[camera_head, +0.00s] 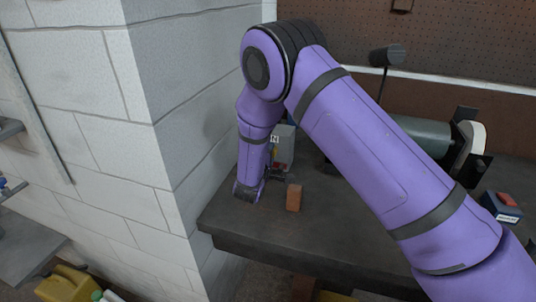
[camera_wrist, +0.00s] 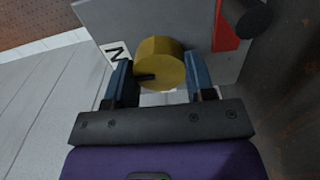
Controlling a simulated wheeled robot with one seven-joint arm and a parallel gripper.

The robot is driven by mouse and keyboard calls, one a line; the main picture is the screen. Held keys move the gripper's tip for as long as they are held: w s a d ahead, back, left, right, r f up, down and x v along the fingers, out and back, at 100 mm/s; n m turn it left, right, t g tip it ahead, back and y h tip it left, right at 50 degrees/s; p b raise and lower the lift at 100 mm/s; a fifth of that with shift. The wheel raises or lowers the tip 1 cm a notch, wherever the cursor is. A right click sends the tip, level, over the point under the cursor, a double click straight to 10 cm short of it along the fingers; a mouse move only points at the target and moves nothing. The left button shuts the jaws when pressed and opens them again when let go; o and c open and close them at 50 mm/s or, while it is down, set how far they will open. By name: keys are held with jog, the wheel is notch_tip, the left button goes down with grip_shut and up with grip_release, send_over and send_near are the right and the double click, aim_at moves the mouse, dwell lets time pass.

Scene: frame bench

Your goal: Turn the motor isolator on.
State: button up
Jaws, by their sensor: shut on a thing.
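The motor isolator is a grey box (camera_head: 284,146) on the bench against the white block wall, partly hidden behind my arm. In the wrist view its grey face (camera_wrist: 185,20) carries a yellow round knob (camera_wrist: 160,62) with a dark mark on its lower left. A white label with a black letter (camera_wrist: 116,53), which looks like an N on its side, is left of the knob, and a red part (camera_wrist: 229,27) is to the right. My gripper (camera_wrist: 160,80) has its blue fingers on both sides of the knob, shut on it. In the head view my gripper (camera_head: 272,177) is low before the box.
A reddish-brown block (camera_head: 294,197) stands on the dark bench (camera_head: 275,235) just right of my gripper. A green cylindrical machine (camera_head: 424,134) and a blue-and-red box (camera_head: 502,207) are farther right. A black round part (camera_wrist: 253,17) juts out near the isolator. The front bench is clear.

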jog(key=shift+f, duration=0.1)
jog(key=o, duration=0.9)
jog(key=shift+r, duration=0.2)
jog(key=shift+r, duration=0.3)
jog(key=shift+o, duration=0.2)
notch_tip(320, 180, up, 2)
jog(key=shift+r, duration=0.25)
jog(key=s+d, duration=0.1)
jog(key=s, duration=0.4)
jog(key=s+d+r, duration=0.1)
jog(key=s, duration=0.4)
jog(key=s+d, duration=0.1)
jog(key=s, duration=0.4)
jog(key=shift+s+d+r, duration=0.1)
jog(key=shift+s+r, duration=0.2)
jog(key=shift+s, duration=0.1)
